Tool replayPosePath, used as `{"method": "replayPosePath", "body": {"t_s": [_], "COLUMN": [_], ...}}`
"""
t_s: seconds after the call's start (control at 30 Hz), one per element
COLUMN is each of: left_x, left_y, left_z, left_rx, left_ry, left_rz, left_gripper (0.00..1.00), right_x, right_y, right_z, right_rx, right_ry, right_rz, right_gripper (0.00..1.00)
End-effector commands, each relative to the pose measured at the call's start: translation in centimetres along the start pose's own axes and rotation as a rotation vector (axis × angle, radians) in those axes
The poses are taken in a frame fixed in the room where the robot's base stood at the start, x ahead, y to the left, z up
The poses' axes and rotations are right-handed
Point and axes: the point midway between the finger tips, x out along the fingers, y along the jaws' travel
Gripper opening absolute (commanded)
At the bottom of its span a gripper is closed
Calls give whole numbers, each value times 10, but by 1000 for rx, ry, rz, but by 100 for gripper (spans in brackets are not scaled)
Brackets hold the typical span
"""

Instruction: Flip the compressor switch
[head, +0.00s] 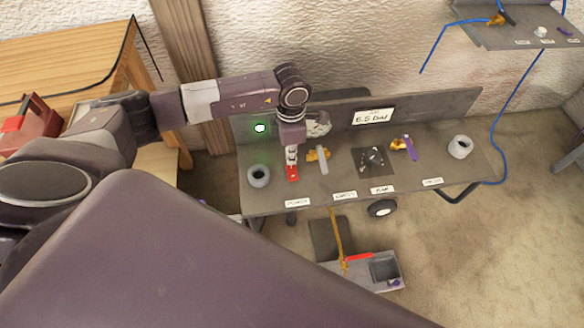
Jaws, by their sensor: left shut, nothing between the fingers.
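The compressor panel (330,190) is a grey metal bench top with a raised back plate. A small red switch (292,173) sits at its left part, above a white label (297,202) whose text is too small to read surely. A green light (260,128) glows on the back plate. My left gripper (291,160) is shut and empty, pointing down right at the red switch. Its fingertips seem to touch or nearly touch the switch, and they partly hide it. The switch's exact tilt cannot be told. My right gripper is not in view.
Beside the switch are a grey round fitting (258,176) and a brass valve with a grey lever (318,156). Farther right are a dark gauge plate (373,161), a purple-handled valve (408,146) and another round fitting (460,146). A wooden table (60,70) stands left.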

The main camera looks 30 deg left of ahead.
Motion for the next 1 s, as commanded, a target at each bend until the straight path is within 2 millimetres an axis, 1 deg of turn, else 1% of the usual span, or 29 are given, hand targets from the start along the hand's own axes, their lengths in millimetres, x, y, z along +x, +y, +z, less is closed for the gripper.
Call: {"method": "replayPosePath", "body": {"t_s": [0.03, 0.27, 0.47, 0.67, 1.0], "left_x": [-8, -26, -40, -41, -41], "left_y": [0, 0, 0, 0, 0], "left_z": [0, 0, 0, 0, 0], "left_rx": [0, 1, 0, 0, 0], "left_ry": [0, -2, -1, -1, -1], "left_rz": [1, 1, 0, 0, 0], "left_gripper": [0, 0, 0, 0, 0], "right_x": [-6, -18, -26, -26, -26], "right_y": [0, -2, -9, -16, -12], "right_z": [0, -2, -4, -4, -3], "right_rx": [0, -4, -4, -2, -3], "right_ry": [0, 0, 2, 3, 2], "right_rz": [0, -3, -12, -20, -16], "right_gripper": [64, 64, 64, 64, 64]}}
